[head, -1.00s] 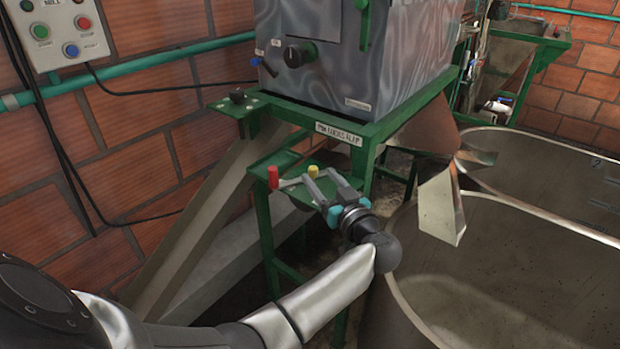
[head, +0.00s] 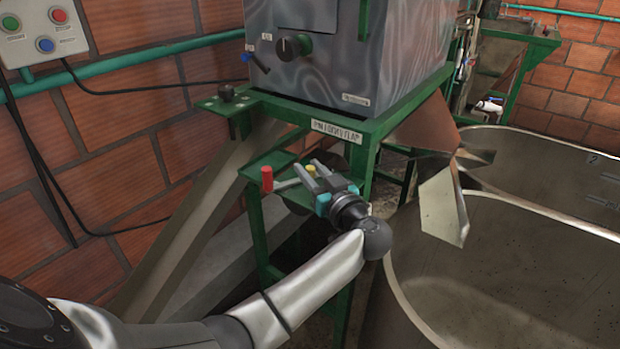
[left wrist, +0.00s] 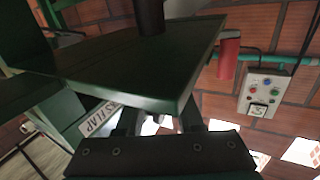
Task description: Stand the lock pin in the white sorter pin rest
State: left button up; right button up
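My left gripper (head: 308,174) is at the small green shelf under the machine, its two fingers apart. A grey bar runs from near the red cylinder toward the fingers. In the left wrist view the fingers (left wrist: 158,116) stand apart, their tips partly hidden behind a dark green plate (left wrist: 125,62); the red cylinder (left wrist: 229,56) is beyond it. I cannot tell which part is the lock pin, and I cannot make out a white pin rest. My right gripper is not in view.
The grey machine (head: 345,60) stands on a green frame with a pin-and-flap label (head: 336,131). A black knob (head: 226,92) sits on a green plate at its left. Large metal tanks (head: 500,270) stand at the right. A sloping chute (head: 195,220) runs down at the left.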

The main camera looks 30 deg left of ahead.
pick_arm(q)
grip_shut()
dwell(0.3)
notch_tip(320, 180, up, 19)
jog(key=p, duration=0.6)
jog(key=w+d+f+m+t+h+p, duration=0.1)
jog(key=d+f+m+t+h+p, duration=0.3)
jog(key=d, duration=0.8)
jog(key=shift+d+f+m+t+h, duration=0.3)
jog(key=shift+f+m+t+h, duration=0.6)
jog(key=shift+f+t+h, duration=0.8)
jog(key=shift+f+g, duration=0.3)
jog(key=shift+g, duration=0.1)
